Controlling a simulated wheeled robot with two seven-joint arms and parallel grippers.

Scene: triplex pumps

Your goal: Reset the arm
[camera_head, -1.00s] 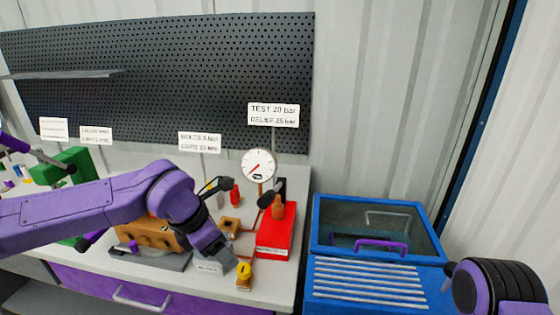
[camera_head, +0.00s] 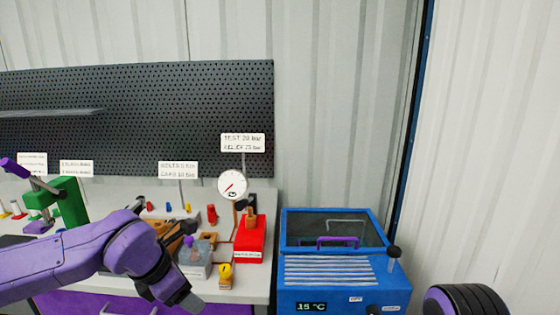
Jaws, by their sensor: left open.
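My left arm comes in from the left, purple with dark joints. My left gripper (camera_head: 188,302) hangs low at the front edge of the bench, its jaws open and pointing down and right, with nothing seen between them. Its fingertips are small and partly dark in the picture. Only a ribbed dark and purple part of my right arm shows at the lower right; my right gripper is not in view.
The grey bench (camera_head: 262,284) bears an orange-brown pump block (camera_head: 172,240), a red test unit (camera_head: 250,243), a round gauge (camera_head: 232,184), a yellow-topped valve (camera_head: 225,275) and a green press (camera_head: 70,202). A blue cabinet (camera_head: 335,268) reading 15 °C stands to the right. A pegboard (camera_head: 140,115) is behind.

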